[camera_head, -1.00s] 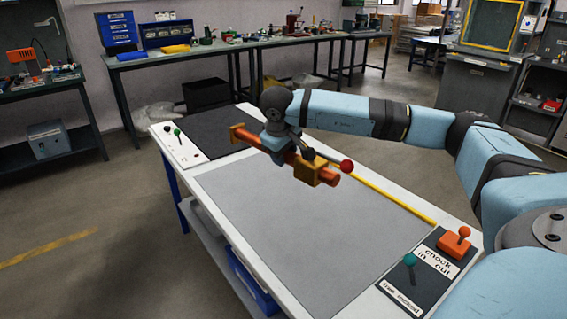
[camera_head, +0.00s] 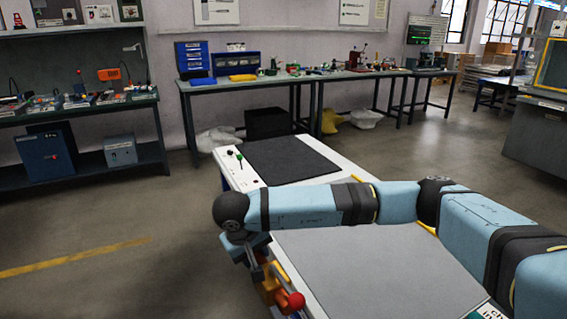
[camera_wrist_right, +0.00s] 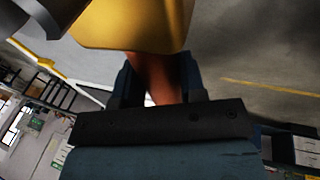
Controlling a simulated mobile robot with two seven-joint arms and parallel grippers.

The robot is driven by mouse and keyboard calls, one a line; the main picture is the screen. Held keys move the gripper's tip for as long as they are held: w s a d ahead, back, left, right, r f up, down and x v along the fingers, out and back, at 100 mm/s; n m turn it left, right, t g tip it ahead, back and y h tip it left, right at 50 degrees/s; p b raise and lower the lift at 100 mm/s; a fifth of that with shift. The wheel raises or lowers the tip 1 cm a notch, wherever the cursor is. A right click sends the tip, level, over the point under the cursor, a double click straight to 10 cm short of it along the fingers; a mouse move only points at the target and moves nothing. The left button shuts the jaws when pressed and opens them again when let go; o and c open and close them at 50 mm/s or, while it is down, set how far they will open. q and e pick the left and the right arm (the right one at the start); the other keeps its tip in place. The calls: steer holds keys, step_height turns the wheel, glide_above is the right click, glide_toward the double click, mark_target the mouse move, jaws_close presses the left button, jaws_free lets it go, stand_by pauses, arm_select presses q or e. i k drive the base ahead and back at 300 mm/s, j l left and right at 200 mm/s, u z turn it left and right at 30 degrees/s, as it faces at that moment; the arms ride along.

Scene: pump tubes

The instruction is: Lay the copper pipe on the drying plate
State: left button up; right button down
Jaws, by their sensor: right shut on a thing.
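The copper pipe (camera_wrist_right: 155,72) is between the fingers of my right gripper (camera_wrist_right: 158,92) in the wrist view. A yellow block (camera_wrist_right: 135,22) sits on the pipe beyond the fingers. In the head view my right gripper (camera_head: 252,256) holds the pipe off the left long edge of the white table. The yellow block (camera_head: 268,289) and a red ball knob (camera_head: 296,301) show below the gripper, and much of the pipe is hidden. A dark flat plate (camera_head: 288,160), seemingly the drying plate, lies bare at the table's far end. My left gripper is not in view.
A large grey mat (camera_head: 380,265) covers the near table and looks clear. A cluttered bench (camera_head: 345,75) runs along the back wall. Open floor (camera_head: 120,225) lies left of the table.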

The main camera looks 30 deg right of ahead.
mark_target(281, 161)
steer(key=i+j, duration=0.15)
steer(key=j, duration=0.25)
steer(key=i+j, duration=0.15)
steer(key=j, duration=0.2)
steer(key=i+j+z, duration=0.1)
steer(key=i+j, duration=0.15)
steer(key=i, duration=0.25)
steer(key=i+j+z, duration=0.1)
steer(key=i+j, duration=0.15)
steer(key=i, duration=0.2)
steer(key=i+l, duration=0.25)
steer(key=i, duration=0.2)
steer(key=i+l+z, duration=0.15)
steer(key=i, duration=0.35)
steer(key=i+l, duration=0.1)
steer(key=l, duration=0.25)
steer(key=i+l, duration=0.1)
steer(key=l, duration=0.25)
